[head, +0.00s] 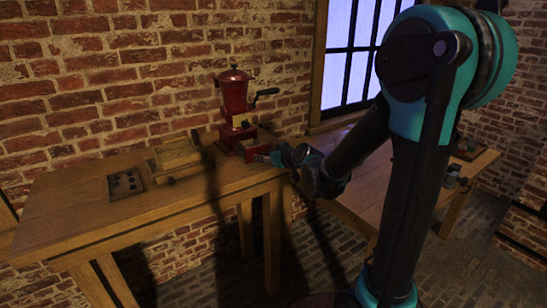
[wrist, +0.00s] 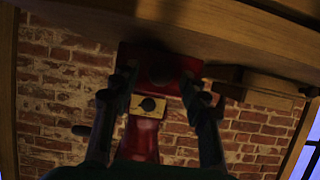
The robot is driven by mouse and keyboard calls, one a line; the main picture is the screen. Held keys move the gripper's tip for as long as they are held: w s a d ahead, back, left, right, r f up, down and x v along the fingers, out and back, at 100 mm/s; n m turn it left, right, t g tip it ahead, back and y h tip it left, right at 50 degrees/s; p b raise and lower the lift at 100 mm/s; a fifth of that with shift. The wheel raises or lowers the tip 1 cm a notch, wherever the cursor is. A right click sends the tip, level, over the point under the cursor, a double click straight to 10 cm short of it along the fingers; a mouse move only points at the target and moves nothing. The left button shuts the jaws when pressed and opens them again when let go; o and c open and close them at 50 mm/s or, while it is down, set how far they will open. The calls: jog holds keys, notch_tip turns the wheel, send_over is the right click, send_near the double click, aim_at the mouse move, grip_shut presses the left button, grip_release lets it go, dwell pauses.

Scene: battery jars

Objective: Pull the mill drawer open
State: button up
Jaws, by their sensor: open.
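The red mill (head: 235,105) stands upright at the right end of the wooden table, with a dark crank on its right side. Its red drawer (head: 252,146) juts out from the base toward my gripper (head: 266,157). I cannot tell whether the fingers touch the knob.
A wooden tray (head: 178,153) and a dark plate with round holes (head: 126,184) lie on the table (head: 75,215) left of the mill. Another wooden table (head: 355,205) stands to the right, partly behind my arm. A brick wall is close behind the mill.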

jog(key=v, duration=1.1)
jog(key=shift+s+d, duration=0.15)
jog(key=shift+s, duration=0.05)
jog(key=s+d+f+m+g+h, duration=0.6)
jog(key=s+d+f+g+h, duration=0.1)
jog(key=s+d+f, duration=0.9)
notch_tip(320, 180, down, 3)
jog(key=s, duration=0.2)
jog(key=shift+s+d+m, duration=0.4)
